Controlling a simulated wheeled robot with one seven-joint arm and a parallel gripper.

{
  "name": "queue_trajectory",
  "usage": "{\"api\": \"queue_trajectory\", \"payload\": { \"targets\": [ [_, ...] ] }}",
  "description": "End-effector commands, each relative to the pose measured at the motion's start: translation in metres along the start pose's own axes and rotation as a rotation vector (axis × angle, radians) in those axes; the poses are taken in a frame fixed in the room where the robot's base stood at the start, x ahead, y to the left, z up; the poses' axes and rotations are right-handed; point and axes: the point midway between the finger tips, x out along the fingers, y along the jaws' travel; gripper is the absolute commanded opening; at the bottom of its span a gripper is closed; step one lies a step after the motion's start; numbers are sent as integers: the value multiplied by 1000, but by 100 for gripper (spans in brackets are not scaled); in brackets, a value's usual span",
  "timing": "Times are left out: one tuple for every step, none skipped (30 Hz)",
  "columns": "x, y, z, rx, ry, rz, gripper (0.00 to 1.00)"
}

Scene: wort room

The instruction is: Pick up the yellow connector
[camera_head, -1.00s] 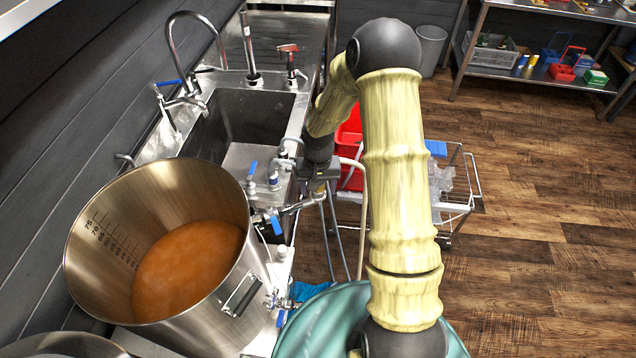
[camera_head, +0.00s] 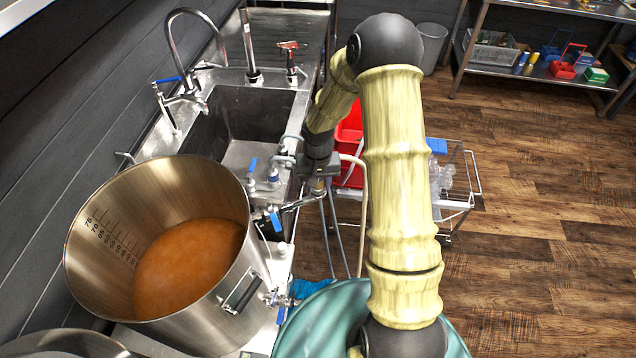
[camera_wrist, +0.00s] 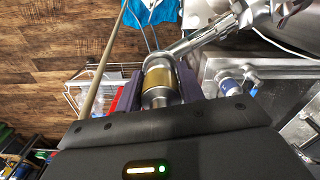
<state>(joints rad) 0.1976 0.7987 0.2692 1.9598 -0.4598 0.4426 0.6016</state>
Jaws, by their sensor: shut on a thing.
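The yellow connector (camera_wrist: 159,79) is a short brassy cylinder with silver metal ends, in the middle of the wrist view. My gripper (camera_wrist: 160,82) is shut on it, with a dark finger pad on each side. The connector lies close to a metal pipe fitting (camera_wrist: 200,40); I cannot tell whether the two are joined. In the head view my gripper (camera_head: 318,184) is small, at the right edge of the sink beside the pipework, and the connector is barely discernible there.
A steel kettle (camera_head: 250,262) of orange-brown liquid stands at left, with blue-handled valves (camera_head: 275,220) near my gripper. Thin hoses (camera_head: 330,235) hang below. A wire cart (camera_head: 470,190) with a red bin (camera_head: 350,135) is beyond my arm. The wooden floor at right is clear.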

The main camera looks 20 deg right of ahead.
Motion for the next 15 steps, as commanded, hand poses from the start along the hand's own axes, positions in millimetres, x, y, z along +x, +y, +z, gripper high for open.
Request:
{"api": "queue_trajectory", "payload": {
  "targets": [
    [-3, 0, -1, 1, 2, 0, 11],
    [-5, 0, -1, 0, 2, 0, 11],
    [-9, 0, -1, -1, 4, -1, 11],
    [-13, 0, -1, -1, 5, 0, 11],
    [-16, 0, -1, 0, 4, 0, 11],
    [-22, 0, -1, 1, 5, -1, 11],
    [-27, 0, -1, 1, 6, 0, 11],
    [-32, 0, -2, 1, 6, 0, 11],
    [-40, 0, -2, 2, 7, -1, 11],
    [-46, 0, -1, 1, 7, -1, 11],
    [-51, 0, -1, 1, 7, 0, 11],
    [-59, 0, -2, 2, 8, 0, 11],
    [-64, 0, -2, 1, 7, 0, 11],
    [-70, 0, -1, 1, 7, -1, 11],
    [-76, 0, -1, 1, 6, 0, 11]
  ]
}}
